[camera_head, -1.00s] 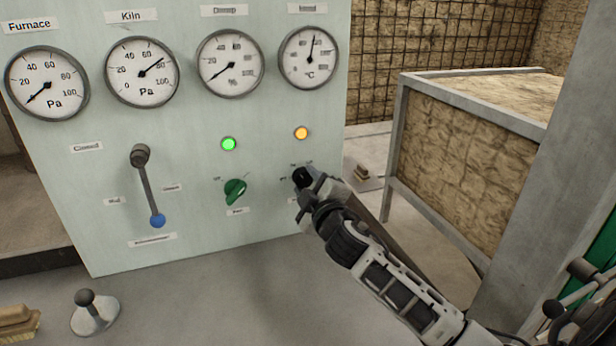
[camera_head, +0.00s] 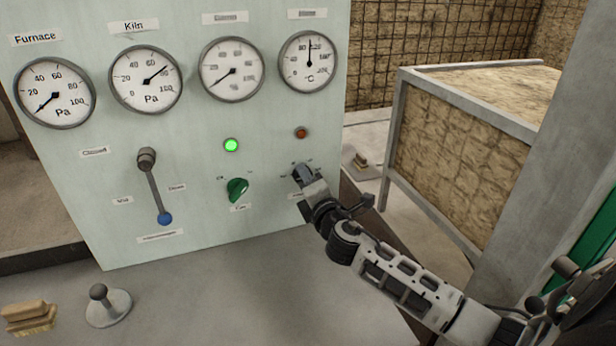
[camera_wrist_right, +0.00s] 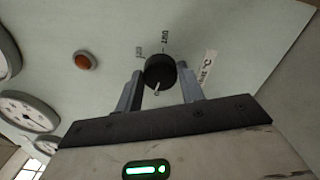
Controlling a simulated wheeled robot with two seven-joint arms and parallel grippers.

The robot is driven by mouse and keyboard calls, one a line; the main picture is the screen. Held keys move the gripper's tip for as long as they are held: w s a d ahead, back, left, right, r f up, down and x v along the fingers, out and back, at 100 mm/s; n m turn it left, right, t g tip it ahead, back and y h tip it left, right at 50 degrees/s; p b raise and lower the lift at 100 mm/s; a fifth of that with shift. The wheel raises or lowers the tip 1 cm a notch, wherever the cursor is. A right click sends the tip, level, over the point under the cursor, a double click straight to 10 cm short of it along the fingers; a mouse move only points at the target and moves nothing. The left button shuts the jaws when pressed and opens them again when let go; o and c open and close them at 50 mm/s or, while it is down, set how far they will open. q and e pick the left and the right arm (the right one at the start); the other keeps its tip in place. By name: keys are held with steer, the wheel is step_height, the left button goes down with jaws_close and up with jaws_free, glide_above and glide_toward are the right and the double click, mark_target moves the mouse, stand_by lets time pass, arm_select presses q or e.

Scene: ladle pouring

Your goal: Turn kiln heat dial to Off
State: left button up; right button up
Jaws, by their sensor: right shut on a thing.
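The heat dial is a round black knob (camera_wrist_right: 159,68) on the pale green panel (camera_head: 120,225), below the rightmost gauge and an unlit orange lamp (camera_head: 301,133). The lamp also shows in the wrist view (camera_wrist_right: 85,60). My right gripper (camera_head: 303,174) is at the dial and hides most of it in the head view. In the wrist view its fingers (camera_wrist_right: 160,88) are on either side of the knob, shut on it. The knob's white pointer mark points towards the gripper's palm. The small labels around it are hard to read. My left gripper is not in view.
Left of the dial are a green knob (camera_head: 237,189) under a lit green lamp (camera_head: 231,145) and a blue-tipped lever (camera_head: 155,188). A brush (camera_head: 30,316) and a round-based stand (camera_head: 107,306) are on the grey surface in front. A framed block (camera_head: 460,160) stands at right.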

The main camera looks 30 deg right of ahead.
steer(key=shift+n+p, duration=0.3)
steer(key=shift+n, duration=0.6)
steer(key=o, duration=1)
steer(key=shift+c, duration=0.2)
steer(key=shift+s, duration=0.1)
steer(key=b+v, duration=0.2)
steer(key=v, duration=1.3)
steer(key=shift+s, duration=0.4)
